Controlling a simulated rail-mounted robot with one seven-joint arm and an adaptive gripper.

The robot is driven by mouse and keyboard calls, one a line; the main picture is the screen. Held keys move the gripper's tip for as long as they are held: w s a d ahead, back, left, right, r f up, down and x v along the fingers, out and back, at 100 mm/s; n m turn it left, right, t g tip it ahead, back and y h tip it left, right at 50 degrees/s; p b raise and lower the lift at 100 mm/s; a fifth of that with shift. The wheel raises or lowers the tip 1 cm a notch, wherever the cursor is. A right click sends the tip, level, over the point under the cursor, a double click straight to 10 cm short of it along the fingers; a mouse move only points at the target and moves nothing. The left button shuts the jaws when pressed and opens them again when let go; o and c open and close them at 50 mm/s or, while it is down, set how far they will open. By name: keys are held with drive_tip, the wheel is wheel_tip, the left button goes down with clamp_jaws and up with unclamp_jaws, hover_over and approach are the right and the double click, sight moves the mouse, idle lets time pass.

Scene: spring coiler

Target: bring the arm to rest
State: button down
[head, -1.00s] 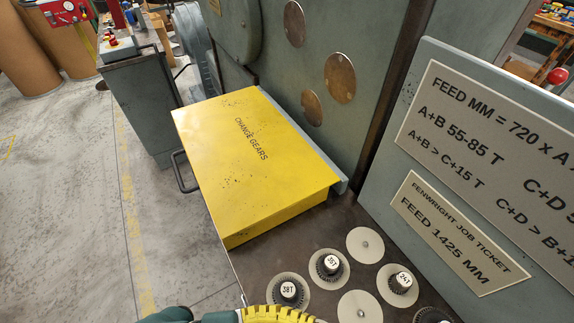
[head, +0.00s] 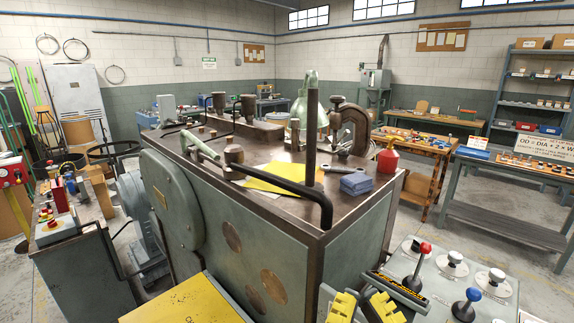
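My gripper (head: 362,308) shows only in part at the bottom edge of the head view, as two yellow ribbed pieces with a narrow gap between them and a dark body beside them. Its lower part is cut off by the frame, so I cannot tell whether it is open or shut. No object shows in the gap. It appears in front of the grey-green machine (head: 330,265), left of the lever panel (head: 450,262).
The yellow change-gears cover (head: 185,303) is at the bottom left. Red-, white- and blue-knobbed levers stand on the panel.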

wheel_tip(320, 180, up, 32)
drive_tip(key=p, duration=2.9)
drive_tip(key=shift+f, duration=0.25)
